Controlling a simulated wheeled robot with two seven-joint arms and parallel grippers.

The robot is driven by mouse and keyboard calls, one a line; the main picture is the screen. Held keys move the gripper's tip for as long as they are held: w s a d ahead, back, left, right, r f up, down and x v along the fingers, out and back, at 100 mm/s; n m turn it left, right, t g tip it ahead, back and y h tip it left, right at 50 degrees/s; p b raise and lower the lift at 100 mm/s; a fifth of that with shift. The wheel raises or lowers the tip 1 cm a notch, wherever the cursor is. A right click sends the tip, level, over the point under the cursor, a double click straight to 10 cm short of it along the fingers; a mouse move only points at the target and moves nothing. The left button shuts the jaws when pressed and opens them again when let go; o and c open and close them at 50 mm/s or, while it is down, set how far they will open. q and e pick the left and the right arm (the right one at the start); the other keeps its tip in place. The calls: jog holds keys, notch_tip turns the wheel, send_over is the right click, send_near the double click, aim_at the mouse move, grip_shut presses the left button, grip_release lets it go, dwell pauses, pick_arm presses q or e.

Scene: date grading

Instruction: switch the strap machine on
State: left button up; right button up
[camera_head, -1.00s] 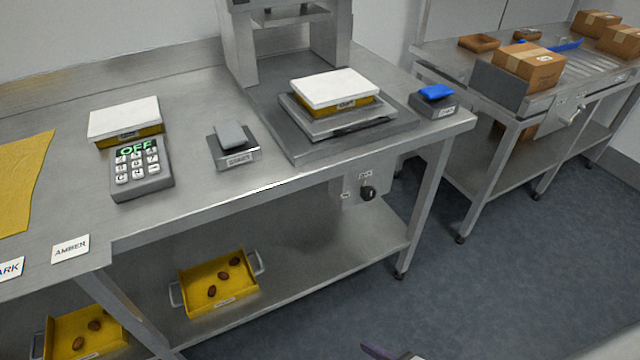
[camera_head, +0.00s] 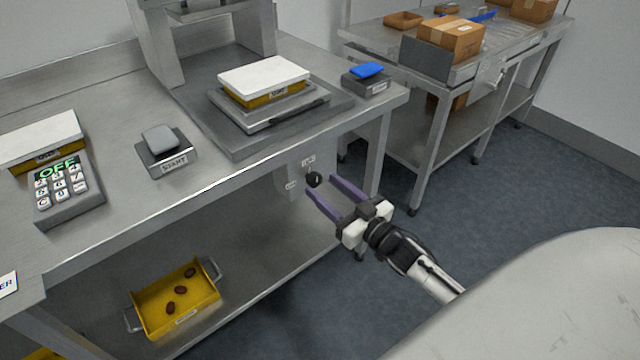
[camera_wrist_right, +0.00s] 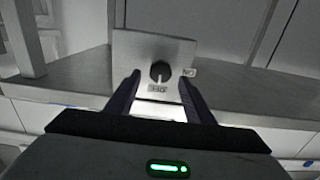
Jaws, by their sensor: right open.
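The strap machine (camera_head: 262,15) is a grey metal arch on the bench, with a flat bed in front. A black rotary knob (camera_head: 313,180) sits on a small grey panel (camera_head: 325,160) under the bench's front edge, with two small labels. In the right wrist view, the knob (camera_wrist_right: 160,71) lies beyond and between my fingertips, with one label below it and an "ON" label (camera_wrist_right: 189,72) at its right. Its pale mark seems to point down at the lower label. My right gripper (camera_head: 321,186) is open and empty, just in front of the knob. My left gripper is not in view.
A white-lidded yellow tray (camera_head: 262,78) is on the machine's bed. A blue-topped button (camera_head: 366,72), a grey-topped button (camera_head: 160,139) and a keypad reading OFF (camera_head: 66,188) stand on the bench. A yellow tray with dates (camera_head: 150,316) is on the shelf below. Boxes are on the far table.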

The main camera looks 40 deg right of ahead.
aim_at(317, 181)
jog(key=shift+w+a, duration=0.15)
jog(key=shift+w, duration=1.35)
jog(key=c, duration=1)
jog(key=shift+c, duration=0.2)
